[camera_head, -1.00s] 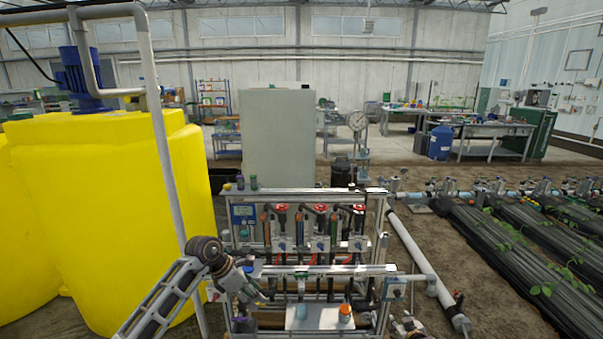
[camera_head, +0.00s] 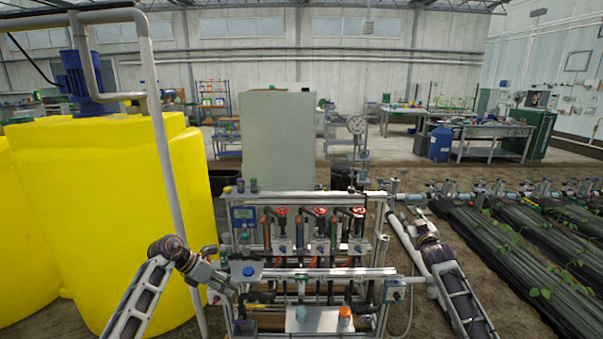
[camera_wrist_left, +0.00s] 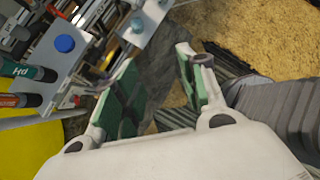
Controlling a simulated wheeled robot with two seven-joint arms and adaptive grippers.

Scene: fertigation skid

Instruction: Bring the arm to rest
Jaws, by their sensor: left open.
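My left gripper (camera_head: 232,292) is at the left end of the skid's front rail, low beside the frame. In the left wrist view its two green-padded fingers (camera_wrist_left: 158,88) stand apart with nothing between them. My right arm (camera_head: 447,270) reaches up from the lower right, outside the skid's right side. Its far end is near the white pipe, and its jaw state is too small to tell. The fertigation skid (camera_head: 310,273) stands between both arms, with red-handled valves on its upper part.
A bracket with a blue cap (camera_wrist_left: 64,43) and probe-like pens, one marked pH (camera_wrist_left: 28,71), is close to my left fingers. A yellow tank (camera_head: 110,220) and an upright grey pipe (camera_head: 166,165) stand left. Black-covered plant beds (camera_head: 520,260) lie right.

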